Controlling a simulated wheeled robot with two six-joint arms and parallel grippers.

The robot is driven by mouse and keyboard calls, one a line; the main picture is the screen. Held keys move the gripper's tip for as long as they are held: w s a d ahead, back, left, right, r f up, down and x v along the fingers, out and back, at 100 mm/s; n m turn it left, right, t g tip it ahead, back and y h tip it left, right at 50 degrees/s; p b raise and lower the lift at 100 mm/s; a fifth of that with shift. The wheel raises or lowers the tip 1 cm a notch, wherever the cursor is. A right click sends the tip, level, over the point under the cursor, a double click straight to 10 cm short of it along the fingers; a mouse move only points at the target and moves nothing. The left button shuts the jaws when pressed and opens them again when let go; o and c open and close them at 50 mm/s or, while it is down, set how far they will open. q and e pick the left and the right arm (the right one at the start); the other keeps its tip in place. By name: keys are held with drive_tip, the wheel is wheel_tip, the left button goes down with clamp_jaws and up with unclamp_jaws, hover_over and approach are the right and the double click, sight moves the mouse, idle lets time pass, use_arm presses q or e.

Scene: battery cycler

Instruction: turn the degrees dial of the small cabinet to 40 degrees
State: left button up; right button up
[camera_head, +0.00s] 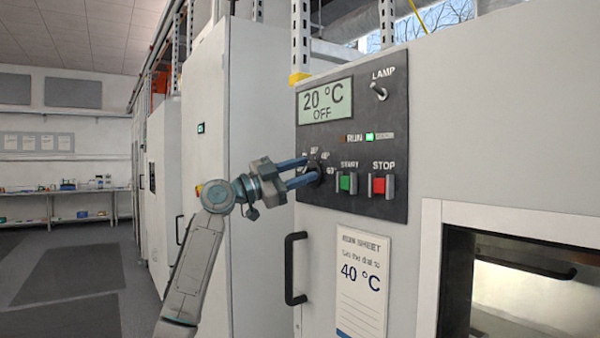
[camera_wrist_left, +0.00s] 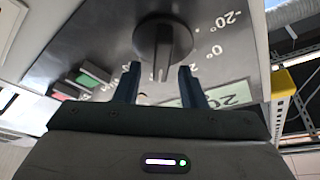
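The small cabinet's control panel (camera_head: 352,135) carries a round black dial (camera_wrist_left: 165,45) with a raised grip bar, seen close in the left wrist view. In the head view the dial is mostly hidden behind my left gripper's fingers. My left gripper (camera_head: 312,170) points at the dial with its two blue fingers apart. In the left wrist view the fingertips (camera_wrist_left: 159,68) lie either side of the grip bar's lower end, with gaps to it. The display (camera_head: 325,101) reads 20 °C and OFF. My right gripper is not in view.
Right of the dial are the green START button (camera_head: 348,183) and the red STOP button (camera_head: 379,186). A LAMP switch (camera_head: 379,92) is above. A run sheet (camera_head: 361,285) reading 40 °C and a black door handle (camera_head: 291,268) are below.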

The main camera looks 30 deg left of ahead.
use_arm(q)
drive_tip(key=shift+s+a+f, duration=0.15)
drive_tip(key=shift+f, duration=0.05)
drive_tip(key=b+v, duration=0.6)
drive_tip(key=v, duration=0.4)
drive_tip(key=shift+s+a, duration=0.1)
idle(0.4)
